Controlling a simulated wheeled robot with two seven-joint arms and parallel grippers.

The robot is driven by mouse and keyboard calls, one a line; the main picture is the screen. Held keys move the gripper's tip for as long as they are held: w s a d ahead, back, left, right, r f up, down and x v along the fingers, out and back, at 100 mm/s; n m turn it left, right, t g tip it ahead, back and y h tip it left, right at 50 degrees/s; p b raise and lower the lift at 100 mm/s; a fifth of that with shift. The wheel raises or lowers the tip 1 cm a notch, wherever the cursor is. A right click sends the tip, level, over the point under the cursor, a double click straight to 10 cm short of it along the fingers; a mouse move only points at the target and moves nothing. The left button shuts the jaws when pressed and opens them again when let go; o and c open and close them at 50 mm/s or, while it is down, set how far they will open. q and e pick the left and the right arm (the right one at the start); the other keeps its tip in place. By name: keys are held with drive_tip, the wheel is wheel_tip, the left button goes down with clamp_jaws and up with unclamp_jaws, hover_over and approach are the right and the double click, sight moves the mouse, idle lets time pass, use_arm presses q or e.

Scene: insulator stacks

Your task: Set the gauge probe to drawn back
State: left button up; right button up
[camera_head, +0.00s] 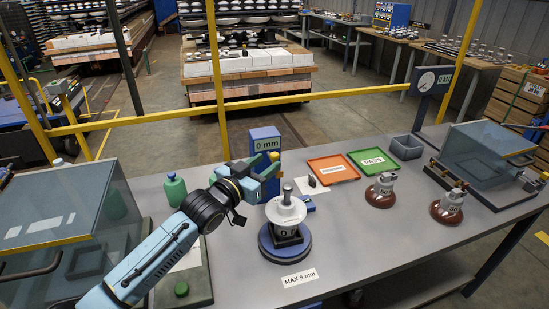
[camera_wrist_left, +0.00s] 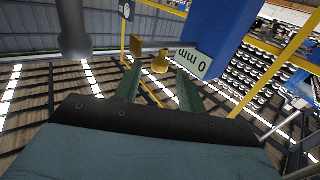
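The gauge (camera_head: 264,138) is a blue upright block on the grey bench, with a display reading 0 mm. A grey-white insulator (camera_head: 286,210) stands upright on a round blue base (camera_head: 286,249), right of my left forearm. The probe itself is not clearly visible. My right gripper is out of view.
A green bottle (camera_head: 175,190) stands left of my wrist. An orange tray (camera_head: 333,169), a green tray (camera_head: 373,161) and a grey bin (camera_head: 406,147) lie at the back. Glass-covered fixtures flank the bench.

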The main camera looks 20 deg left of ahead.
sight(272, 159)
use_arm(q)
drive_tip(key=shift+x, duration=2.35)
clamp_jaws()
